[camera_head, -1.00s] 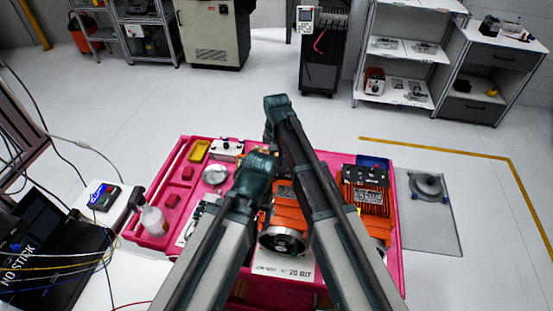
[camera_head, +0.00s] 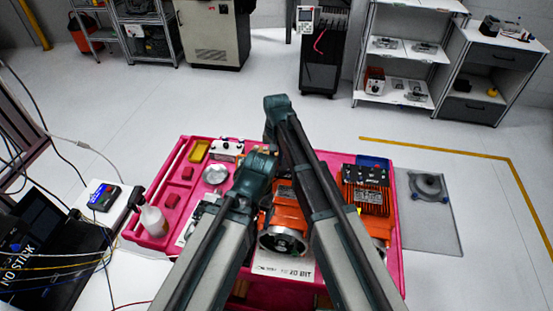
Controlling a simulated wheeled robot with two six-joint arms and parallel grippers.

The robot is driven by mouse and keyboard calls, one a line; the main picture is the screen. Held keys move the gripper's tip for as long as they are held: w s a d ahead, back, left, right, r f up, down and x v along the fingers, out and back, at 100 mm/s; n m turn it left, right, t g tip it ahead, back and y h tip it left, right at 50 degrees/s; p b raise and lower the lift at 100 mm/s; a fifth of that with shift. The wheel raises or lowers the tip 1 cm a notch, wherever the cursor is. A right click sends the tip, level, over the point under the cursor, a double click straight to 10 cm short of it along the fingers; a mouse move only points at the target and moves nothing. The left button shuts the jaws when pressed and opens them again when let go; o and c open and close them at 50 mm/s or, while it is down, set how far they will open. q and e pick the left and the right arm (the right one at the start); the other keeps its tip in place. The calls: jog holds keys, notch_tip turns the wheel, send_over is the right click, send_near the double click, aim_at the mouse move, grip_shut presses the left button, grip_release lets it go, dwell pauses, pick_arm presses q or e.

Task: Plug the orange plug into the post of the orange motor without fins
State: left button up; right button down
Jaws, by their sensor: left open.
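The orange motor without fins (camera_head: 283,219) lies in the middle of the pink tray, its round silver flange facing me. My two arms partly cover it. The finned orange motor (camera_head: 369,198) stands to its right. I cannot make out the orange plug or the post; my arms may hide them. My left gripper (camera_head: 268,152) is open above the tray, behind the smooth motor, and its fingertips are hard to see. My right arm reaches up past it and bends at the top; its gripper does not show.
The pink tray (camera_head: 150,238) also holds a silver round part (camera_head: 215,174), a yellow block (camera_head: 199,151) and a white box (camera_head: 227,147). A grey plate (camera_head: 428,228) lies to the right.

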jog(key=shift+f, duration=0.2)
dwell(0.5)
jog(key=c, duration=0.8)
grip_release()
jog(key=shift+o, duration=0.2)
jog(key=shift+r, duration=0.15)
notch_tip(320, 180, up, 7)
jog(key=p, duration=0.6)
jog(key=shift+p, duration=0.4)
jog(key=shift+s+f, duration=0.1)
jog(key=shift+f, duration=0.1)
